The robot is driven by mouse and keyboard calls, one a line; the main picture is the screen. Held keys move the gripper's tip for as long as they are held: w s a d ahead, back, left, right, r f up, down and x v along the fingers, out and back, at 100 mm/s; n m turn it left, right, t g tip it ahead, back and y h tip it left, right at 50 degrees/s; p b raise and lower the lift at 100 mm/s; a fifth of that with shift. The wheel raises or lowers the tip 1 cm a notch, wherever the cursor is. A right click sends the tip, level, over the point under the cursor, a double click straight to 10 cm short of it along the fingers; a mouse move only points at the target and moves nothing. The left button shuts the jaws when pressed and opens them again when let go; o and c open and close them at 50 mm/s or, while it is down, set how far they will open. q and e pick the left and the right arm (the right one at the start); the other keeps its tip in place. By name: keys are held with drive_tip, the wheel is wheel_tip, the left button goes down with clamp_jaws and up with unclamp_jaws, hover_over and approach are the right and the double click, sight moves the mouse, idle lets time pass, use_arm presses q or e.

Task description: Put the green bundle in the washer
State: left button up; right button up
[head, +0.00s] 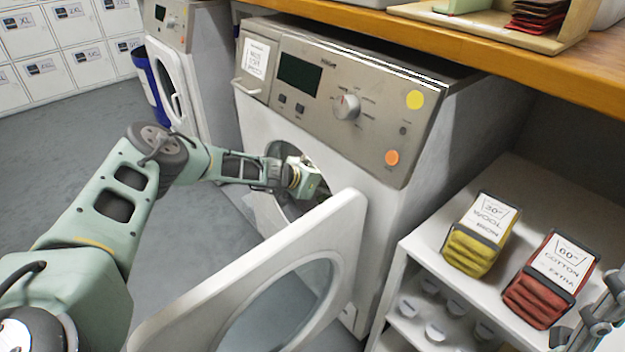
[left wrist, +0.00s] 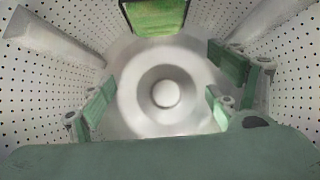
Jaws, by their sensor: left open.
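The washer (head: 375,158) stands in the middle of the head view with its round door (head: 346,232) swung open toward me. My left gripper (head: 308,184) reaches into its opening; the fingers are largely hidden there. In the left wrist view my left gripper (left wrist: 158,92) is open inside the perforated drum (left wrist: 40,72), with nothing between its green-padded fingers. The green bundle (left wrist: 156,17) shows at the top edge of that view, inside the drum, apart from the fingers and partly cut off. My right gripper (head: 600,318) shows only in part at the lower right.
A yellow bundle (head: 470,252) and a red bundle (head: 538,300) sit on a white shelf unit (head: 428,236) at right. A wooden counter (head: 480,48) runs above. Another washer (head: 205,75) and a blue bin (head: 150,88) stand behind. Grey floor is clear at left.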

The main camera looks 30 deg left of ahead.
use_arm(q)
drive_tip(key=v, duration=0.9)
idle(0.3)
